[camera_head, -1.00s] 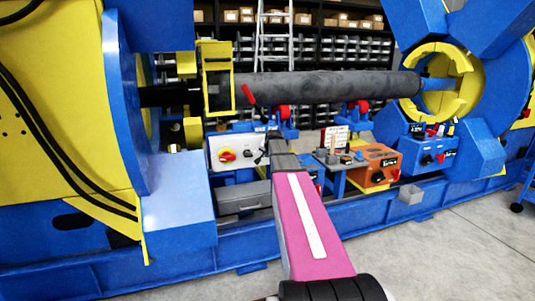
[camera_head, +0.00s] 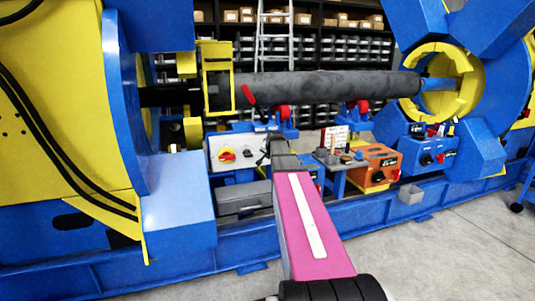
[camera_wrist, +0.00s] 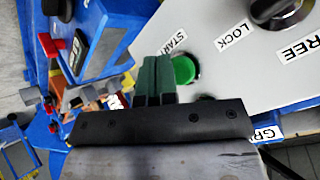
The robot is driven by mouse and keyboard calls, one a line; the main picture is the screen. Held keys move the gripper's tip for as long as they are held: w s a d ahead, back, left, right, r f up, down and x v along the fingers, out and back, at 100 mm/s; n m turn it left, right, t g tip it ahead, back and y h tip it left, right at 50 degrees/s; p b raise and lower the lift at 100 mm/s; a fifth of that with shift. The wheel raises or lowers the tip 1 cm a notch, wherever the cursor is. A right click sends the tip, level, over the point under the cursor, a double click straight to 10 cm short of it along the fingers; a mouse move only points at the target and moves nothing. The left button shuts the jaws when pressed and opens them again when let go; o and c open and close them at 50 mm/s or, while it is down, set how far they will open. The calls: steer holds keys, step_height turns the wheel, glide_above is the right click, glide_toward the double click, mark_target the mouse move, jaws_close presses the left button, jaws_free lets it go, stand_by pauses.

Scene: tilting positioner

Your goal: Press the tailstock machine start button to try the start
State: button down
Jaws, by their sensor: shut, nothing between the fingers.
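A round green button (camera_wrist: 185,69) sits on a light grey control panel (camera_wrist: 230,70), next to a START label (camera_wrist: 175,43). My gripper (camera_wrist: 156,64) is shut and empty, its green fingers close together. In the wrist view the fingertips are just left of the button and overlap the panel's edge. I cannot tell whether they touch the panel or button.
A black knob (camera_wrist: 277,10) with LOCK and FREE labels is on the same panel. In the head view, an orange box (camera_head: 375,165) and a blue control box (camera_head: 428,153) stand to the right. A long dark shaft (camera_head: 325,86) spans above. Grey floor (camera_head: 460,245) is clear at lower right.

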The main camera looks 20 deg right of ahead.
steer(key=s, duration=0.5)
stand_by(0.8)
steer(key=s+a+f+n+g, duration=0.3)
steer(key=s+a+f, duration=0.3)
steer(key=s, duration=0.3)
steer(key=s+a+f+n+g, duration=0.2)
steer(key=s+a+f+g, duration=0.1)
steer(key=s+a+f, duration=0.4)
steer(key=s+a+f+n+g+y, duration=0.1)
steer(key=s+a+f+n+g, duration=0.1)
steer(key=s+a+f, duration=0.5)
steer(key=s+f+n, duration=0.1)
steer(key=s+f, duration=0.2)
steer(key=s, duration=0.3)
steer(key=shift+a+n+g, duration=0.25)
steer(key=shift+n+g, duration=0.05)
steer(key=shift+g, duration=0.1)
